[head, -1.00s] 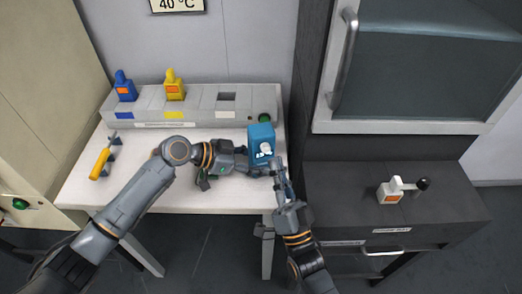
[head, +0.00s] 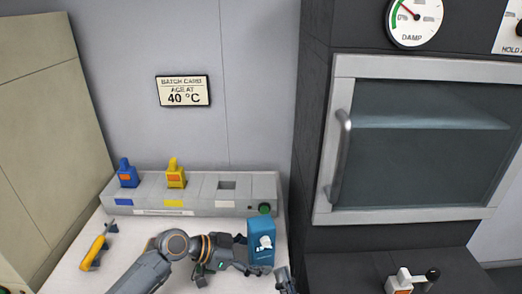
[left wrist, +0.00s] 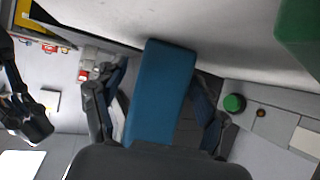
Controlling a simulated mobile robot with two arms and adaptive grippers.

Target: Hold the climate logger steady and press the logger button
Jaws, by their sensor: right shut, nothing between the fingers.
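The climate logger, a blue box (head: 261,238) with a white shape on its front, stands upright near the right front corner of the grey rack in the head view. In the left wrist view its blue side (left wrist: 160,90) lies between my left fingers. My left gripper (head: 246,256) is shut on the logger from the left. My right gripper (head: 286,281) is shut and empty, just below and right of the logger, at the bottom of the head view. I cannot make out the logger's button clearly, nor whether the right fingertips touch the logger.
The grey rack (head: 205,208) holds a blue piece (head: 127,173) and a yellow piece (head: 176,173), with one empty slot and a green button (head: 264,209). A yellow-handled tool (head: 95,249) lies left. A glass-doored oven (head: 420,140) stands right, above a dark cabinet.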

